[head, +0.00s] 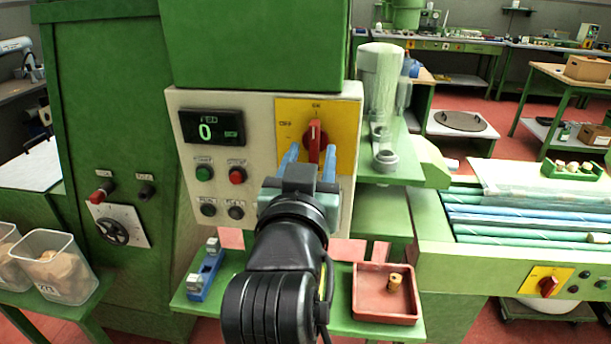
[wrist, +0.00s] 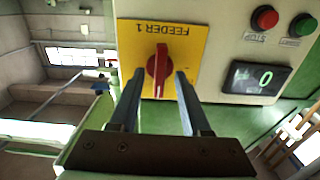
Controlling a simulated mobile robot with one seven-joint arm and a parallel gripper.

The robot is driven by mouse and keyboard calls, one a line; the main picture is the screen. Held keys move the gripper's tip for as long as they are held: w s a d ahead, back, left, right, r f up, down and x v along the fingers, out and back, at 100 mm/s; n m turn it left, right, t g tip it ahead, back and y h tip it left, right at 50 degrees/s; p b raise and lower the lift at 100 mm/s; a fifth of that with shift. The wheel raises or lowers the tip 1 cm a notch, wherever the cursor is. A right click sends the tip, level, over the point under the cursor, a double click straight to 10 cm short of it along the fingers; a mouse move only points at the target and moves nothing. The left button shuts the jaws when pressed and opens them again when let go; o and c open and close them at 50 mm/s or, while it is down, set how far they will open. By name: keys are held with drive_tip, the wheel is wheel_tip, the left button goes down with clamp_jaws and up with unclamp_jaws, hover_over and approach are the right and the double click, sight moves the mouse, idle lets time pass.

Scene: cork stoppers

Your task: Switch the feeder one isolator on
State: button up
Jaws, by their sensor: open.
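The feeder one isolator is a red rotary handle (head: 315,136) on a yellow plate (head: 345,120) on the cream control panel. The handle stands upright and points at the ON mark at the top; the OFF mark is to the left. In the upside-down wrist view the red handle (wrist: 158,66) is also upright, on the plate (wrist: 190,42) lettered FEEDER 1. My gripper (head: 310,156) is open in front of the panel. Its two blue fingers (wrist: 158,75) lie left and right of the handle, with a gap on each side. I cannot tell how deep the tips reach.
The panel also carries a display (head: 211,127) reading 0, a green button (head: 204,174) and a red button (head: 237,176). Below are a green shelf with a red tray (head: 385,312) holding a cork and a blue item (head: 205,271). A second yellow-plated red switch (head: 547,286) is far right.

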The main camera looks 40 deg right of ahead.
drive_tip(key=p+v, duration=0.8)
drive_tip(key=v, duration=0.3)
drive_tip(key=shift+s+a, duration=0.1)
drive_tip(key=shift+s, duration=0.05)
idle(0.5)
